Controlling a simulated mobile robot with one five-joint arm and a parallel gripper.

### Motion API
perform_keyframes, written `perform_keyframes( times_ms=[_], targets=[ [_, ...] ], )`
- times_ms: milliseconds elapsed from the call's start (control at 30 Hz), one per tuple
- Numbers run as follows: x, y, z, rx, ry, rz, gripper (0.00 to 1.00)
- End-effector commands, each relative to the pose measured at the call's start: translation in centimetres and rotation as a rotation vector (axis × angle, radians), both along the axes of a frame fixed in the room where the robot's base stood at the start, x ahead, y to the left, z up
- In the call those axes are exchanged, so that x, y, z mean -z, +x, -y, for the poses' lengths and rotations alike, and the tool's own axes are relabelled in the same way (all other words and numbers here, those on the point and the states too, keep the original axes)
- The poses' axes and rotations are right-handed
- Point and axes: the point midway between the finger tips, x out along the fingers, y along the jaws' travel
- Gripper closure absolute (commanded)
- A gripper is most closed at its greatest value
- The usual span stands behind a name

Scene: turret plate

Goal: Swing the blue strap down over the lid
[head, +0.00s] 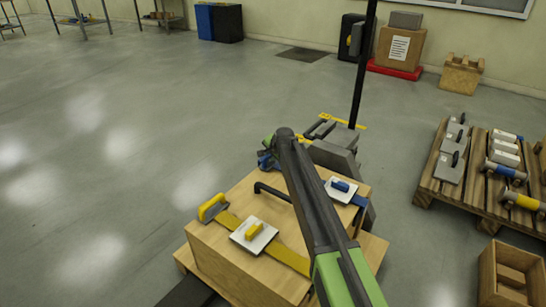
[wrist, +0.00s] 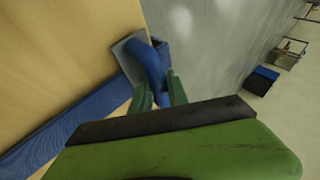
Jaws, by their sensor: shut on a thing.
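A wooden box (head: 215,248) with a black lid handle (head: 270,189) stands in the middle of the head view. The blue strap (wrist: 70,130) runs along pale wood in the wrist view, up to a grey end plate with a curved blue handle (wrist: 150,65). My gripper (wrist: 160,97) is shut on that blue handle, with its green fingers on either side. In the head view the blue handle (head: 267,161) is at the box's far left corner. Blue also shows at the right edge (head: 360,200). My arm hides the middle of the strap. I cannot tell if it touches the lid.
A yellow strap (head: 285,256) crosses the lid's near part. A white plate with a yellow knob (head: 254,235) and another with a blue knob (head: 342,190) sit on top. A loaded pallet (head: 430,185) stands right. The floor left is clear.

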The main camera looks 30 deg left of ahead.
Motion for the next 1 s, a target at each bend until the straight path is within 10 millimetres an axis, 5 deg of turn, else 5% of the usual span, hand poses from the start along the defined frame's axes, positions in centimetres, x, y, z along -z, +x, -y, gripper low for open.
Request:
perform_keyframes(
  times_ms=[433,467,600,1000],
  targets=[
    [0.37,0.22,-0.04,0.002,0.001,0.0,1.0],
    [0.38,0.21,-0.03,0.002,0.001,0.0,0.79],
    [0.4,0.19,-0.04,0.002,-0.001,0.0,0.6],
    [0.34,0.06,0.18,0.002,-0.004,-0.003,0.59]
  ],
)
